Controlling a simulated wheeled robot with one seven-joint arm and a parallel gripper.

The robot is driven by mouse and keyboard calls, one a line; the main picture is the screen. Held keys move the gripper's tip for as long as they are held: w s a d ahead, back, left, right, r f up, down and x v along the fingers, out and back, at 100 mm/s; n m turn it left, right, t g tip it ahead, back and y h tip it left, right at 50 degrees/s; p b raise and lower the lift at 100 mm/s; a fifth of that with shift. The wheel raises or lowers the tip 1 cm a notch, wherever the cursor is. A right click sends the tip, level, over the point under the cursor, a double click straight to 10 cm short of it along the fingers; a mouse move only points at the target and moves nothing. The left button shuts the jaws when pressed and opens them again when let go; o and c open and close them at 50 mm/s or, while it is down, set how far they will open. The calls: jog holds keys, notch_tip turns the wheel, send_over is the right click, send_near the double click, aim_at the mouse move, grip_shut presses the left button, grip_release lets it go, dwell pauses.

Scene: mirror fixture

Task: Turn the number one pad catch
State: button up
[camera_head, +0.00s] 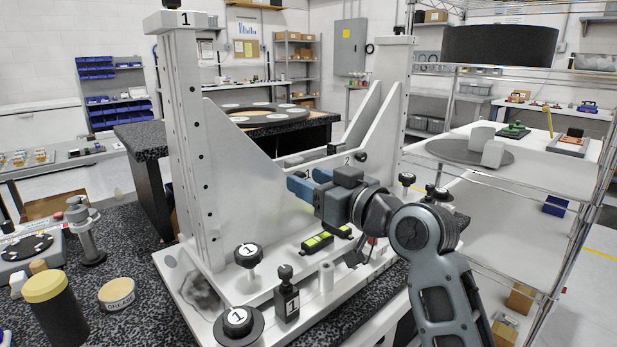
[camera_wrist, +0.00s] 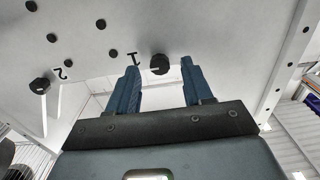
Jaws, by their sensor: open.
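The number one pad catch is a black knob (camera_wrist: 159,64) beside a printed 1 on the white fixture plate (camera_wrist: 205,25) in the wrist view. My gripper (camera_wrist: 160,68) is open, with one blue finger on each side of this knob in the picture. I cannot tell how far the fingertips reach along it, and no contact shows. In the head view my gripper (camera_head: 307,181) is at the plate's face and hides the number one knob. The number two catch (camera_wrist: 40,85), a black knob with a pale bar, is to the left; it also shows in the head view (camera_head: 360,157).
Black knobs marked 1 stand on the fixture base (camera_head: 248,255), with a black block (camera_head: 287,300) and a green-lit level (camera_head: 317,242) below my arm. A wire shelf (camera_head: 560,235) stands at right. A yellow-lidded jar (camera_head: 55,305) is at front left.

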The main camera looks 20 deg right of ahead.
jog(key=shift+w+a, duration=0.15)
jog(key=shift+w, duration=0.3)
grip_shut()
